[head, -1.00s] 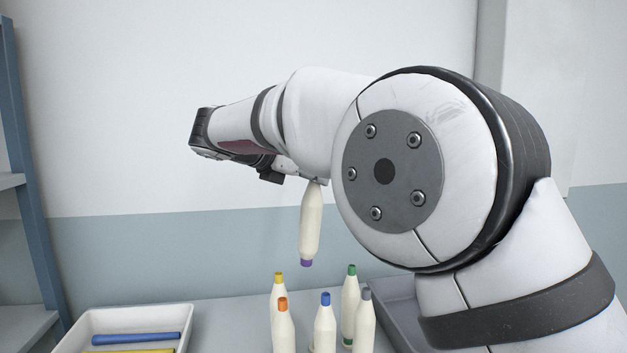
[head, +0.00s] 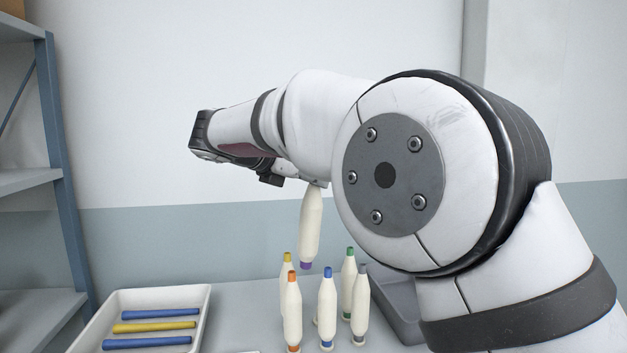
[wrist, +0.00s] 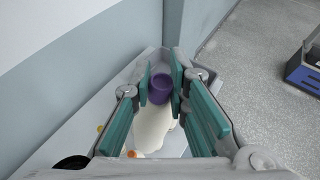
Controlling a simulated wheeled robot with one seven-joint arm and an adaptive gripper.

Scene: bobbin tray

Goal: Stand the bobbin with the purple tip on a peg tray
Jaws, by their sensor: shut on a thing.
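The purple-tipped bobbin (head: 310,228) is cream and hangs below my arm in the head view, near vertical, with a purple band at its lower end. Its upper end is hidden behind my arm. In the wrist view a purple end (wrist: 160,88) sits between the teal pads of my gripper (wrist: 163,84), which is shut on it; the cream body runs toward the bottom of that picture. The held bobbin is apart from the table, above and behind a group of standing bobbins. I cannot tell which surface is the peg tray; a grey tray (head: 398,312) is partly hidden by my arm.
Standing bobbins have yellow (head: 287,268), orange (head: 292,310), blue (head: 327,305), green (head: 348,280) and grey (head: 361,305) tips. A white tray (head: 205,305) with blue and yellow rods lies left. A blue-framed shelf (head: 62,170) stands far left.

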